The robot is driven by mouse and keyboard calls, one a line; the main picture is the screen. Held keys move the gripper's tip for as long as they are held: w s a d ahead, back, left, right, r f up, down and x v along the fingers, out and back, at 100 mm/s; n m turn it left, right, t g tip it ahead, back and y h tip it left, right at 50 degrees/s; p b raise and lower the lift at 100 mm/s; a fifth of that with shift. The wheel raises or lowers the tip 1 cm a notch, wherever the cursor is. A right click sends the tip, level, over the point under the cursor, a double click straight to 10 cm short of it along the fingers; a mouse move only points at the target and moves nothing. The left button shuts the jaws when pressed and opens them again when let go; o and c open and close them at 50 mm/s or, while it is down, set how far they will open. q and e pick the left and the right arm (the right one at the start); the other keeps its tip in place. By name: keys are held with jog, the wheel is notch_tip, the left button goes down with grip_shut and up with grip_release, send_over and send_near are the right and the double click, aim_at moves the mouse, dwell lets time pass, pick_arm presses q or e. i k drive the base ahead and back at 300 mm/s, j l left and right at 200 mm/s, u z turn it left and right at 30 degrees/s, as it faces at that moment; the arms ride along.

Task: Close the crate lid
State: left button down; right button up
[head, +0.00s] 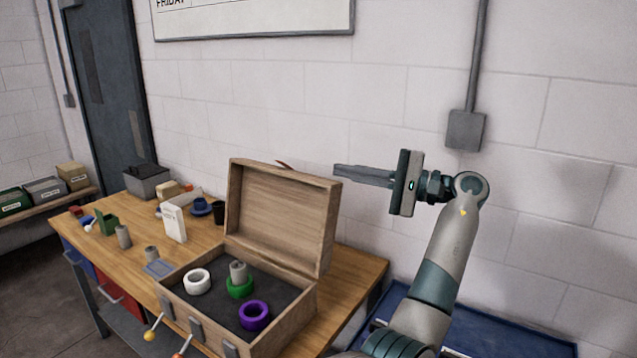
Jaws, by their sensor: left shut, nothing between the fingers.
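The wooden crate (293,327) sits on the workbench with its lid (283,215) standing open, roughly upright and leaning back a little. Inside on the dark floor are a white ring (197,281), a green ring (240,290), a grey cylinder (238,271) and a purple ring (254,315). My left gripper (337,170) is shut and empty. Its fingers point left, with the tips just above the lid's upper right corner in the picture. I cannot tell whether they touch the lid or how far behind it they are. My right gripper is not in view.
A blue surface (510,335) lies at lower right. The wall is behind.

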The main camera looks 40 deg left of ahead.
aim_at(289, 217)
jog(key=i+j, duration=0.9)
